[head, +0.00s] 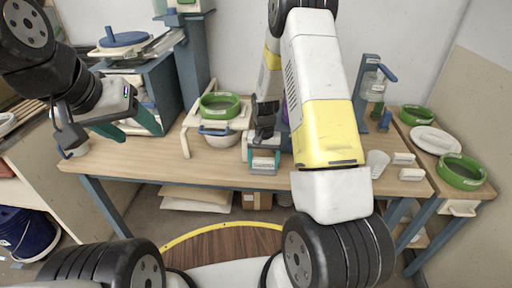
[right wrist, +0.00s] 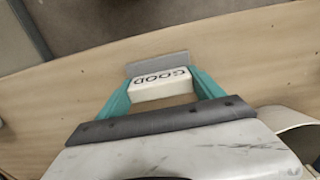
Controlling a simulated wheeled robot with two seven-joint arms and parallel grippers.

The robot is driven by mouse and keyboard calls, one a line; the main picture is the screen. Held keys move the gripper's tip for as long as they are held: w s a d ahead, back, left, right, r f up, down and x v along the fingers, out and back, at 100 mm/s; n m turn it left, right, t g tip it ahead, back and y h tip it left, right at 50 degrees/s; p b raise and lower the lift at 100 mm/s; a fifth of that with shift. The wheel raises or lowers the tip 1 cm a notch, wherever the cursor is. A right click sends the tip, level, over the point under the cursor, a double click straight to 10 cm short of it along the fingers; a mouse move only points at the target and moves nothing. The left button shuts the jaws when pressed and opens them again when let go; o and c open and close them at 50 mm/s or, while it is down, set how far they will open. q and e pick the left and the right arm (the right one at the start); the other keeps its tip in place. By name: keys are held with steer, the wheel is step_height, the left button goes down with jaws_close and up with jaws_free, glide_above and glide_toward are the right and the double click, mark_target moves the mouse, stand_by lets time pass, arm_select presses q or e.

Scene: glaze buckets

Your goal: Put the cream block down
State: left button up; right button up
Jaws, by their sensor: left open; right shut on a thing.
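The cream block (right wrist: 162,84), with GOOD lettered on it, sits between the two teal fingers of my right gripper (right wrist: 162,90) in the right wrist view. The gripper is shut on it. A flat grey piece (right wrist: 157,64) shows just beyond the block. In the head view the right gripper (head: 264,152) is low over the front middle of the wooden table (head: 215,172); whether the block touches a surface I cannot tell. My left gripper (head: 133,130) is open and empty above the table's left end.
Two small pale blocks (head: 404,158) and a white cup (head: 377,163) stand on the table's right part. A green ring-shaped bucket (head: 220,105) is on a stand behind. More green buckets (head: 461,171) and a white plate (head: 434,140) are on the right side table. The front left tabletop is clear.

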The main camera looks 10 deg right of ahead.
steer(key=o, duration=1.3)
steer(key=shift+o, duration=0.2)
step_height(320, 180, up, 12)
step_height(320, 180, up, 15)
steer(key=n+t+y, duration=0.1)
steer(key=t, duration=0.1)
glide_above(264, 159)
steer(key=s, duration=0.8)
steer(key=s+a+r+n+t, duration=0.1)
steer(key=s+r, duration=0.3)
steer(key=s, duration=0.4)
steer(key=s+a+r+n+t+y, duration=0.1)
steer(key=s+r+t, duration=0.2)
steer(key=s, duration=0.5)
steer(key=shift+s+a+r+n, duration=0.2)
steer(key=shift+r+n, duration=0.2)
steer(key=shift+r, duration=0.15)
